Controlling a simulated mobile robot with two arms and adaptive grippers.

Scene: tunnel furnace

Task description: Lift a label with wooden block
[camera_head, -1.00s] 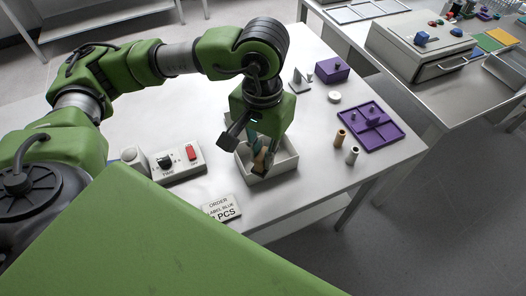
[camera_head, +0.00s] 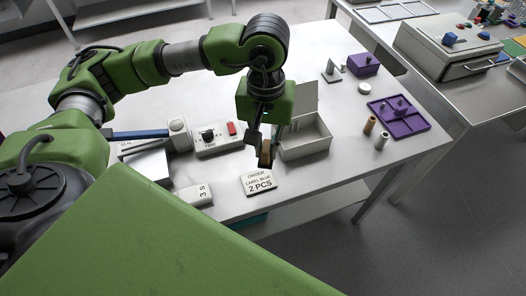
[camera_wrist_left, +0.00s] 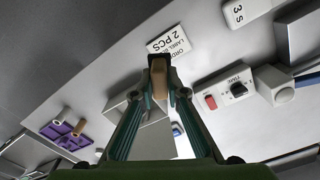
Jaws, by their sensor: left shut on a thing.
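My left gripper (camera_head: 266,143) is shut on a wooden block (camera_head: 265,156) with a dark lower end. In the left wrist view the brown block (camera_wrist_left: 159,80) sits between the two fingertips (camera_wrist_left: 160,94), its dark tip pointing toward an order card. The white card (camera_head: 258,186) reads "ORDER LABEL BLUE 2 PCS" and lies on the table just below the gripper; it also shows in the left wrist view (camera_wrist_left: 170,43). I cannot tell whether a label clings to the block's dark end. A white open box (camera_head: 306,152) stands right beside the gripper. My right gripper is not in view.
A timer box with a red switch (camera_head: 232,128) stands left of the white box. A small "3 S" block (camera_head: 196,194) lies near the front edge. A purple tray (camera_head: 409,124) and two small cylinders (camera_head: 369,125) are at the right. A furnace-like box (camera_head: 440,48) stands on another table.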

